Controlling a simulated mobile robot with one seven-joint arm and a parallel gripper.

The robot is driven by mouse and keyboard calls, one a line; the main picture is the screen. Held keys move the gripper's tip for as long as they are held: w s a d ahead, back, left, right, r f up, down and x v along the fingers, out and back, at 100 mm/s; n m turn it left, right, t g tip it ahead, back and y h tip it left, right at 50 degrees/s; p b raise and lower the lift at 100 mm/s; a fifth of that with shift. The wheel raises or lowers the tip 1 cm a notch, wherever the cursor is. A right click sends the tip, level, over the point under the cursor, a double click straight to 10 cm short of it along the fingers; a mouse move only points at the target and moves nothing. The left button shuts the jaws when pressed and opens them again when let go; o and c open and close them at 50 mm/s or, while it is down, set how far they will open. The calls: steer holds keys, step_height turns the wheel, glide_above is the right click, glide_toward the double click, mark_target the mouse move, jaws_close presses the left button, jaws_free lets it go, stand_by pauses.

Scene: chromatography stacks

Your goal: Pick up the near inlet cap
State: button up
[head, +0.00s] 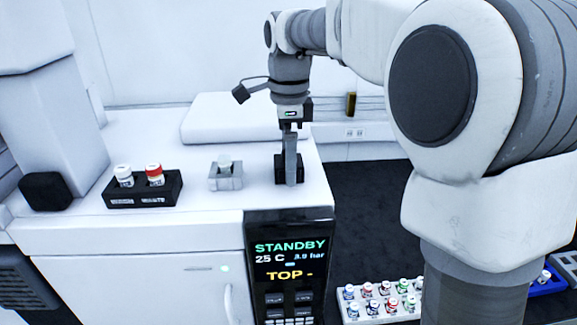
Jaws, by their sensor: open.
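My gripper (292,126) points straight down over the right part of the white bench top. Below it is a grey upright piece (291,150) with a dark block (283,172) around its lower end. I cannot tell whether these touch my gripper. Its finger gap is too small to make out. Left of it, a small grey block (226,183) holds a pale, cap-like piece (225,161). Further left, a black holder (143,199) carries a white-topped vial (123,175) and a red-topped vial (154,174). I cannot tell which piece is the near inlet cap.
A dark display panel (290,262) reading STANDBY is on the bench front. A black rounded piece (46,190) is at the bench's left. A tray (349,318) of several small vials and a blue rack (548,286) are low at right. Bare bench top lies between the holders.

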steer(key=shift+f, duration=0.25)
steer(key=c, duration=1.3)
steer(key=shift+c, duration=0.2)
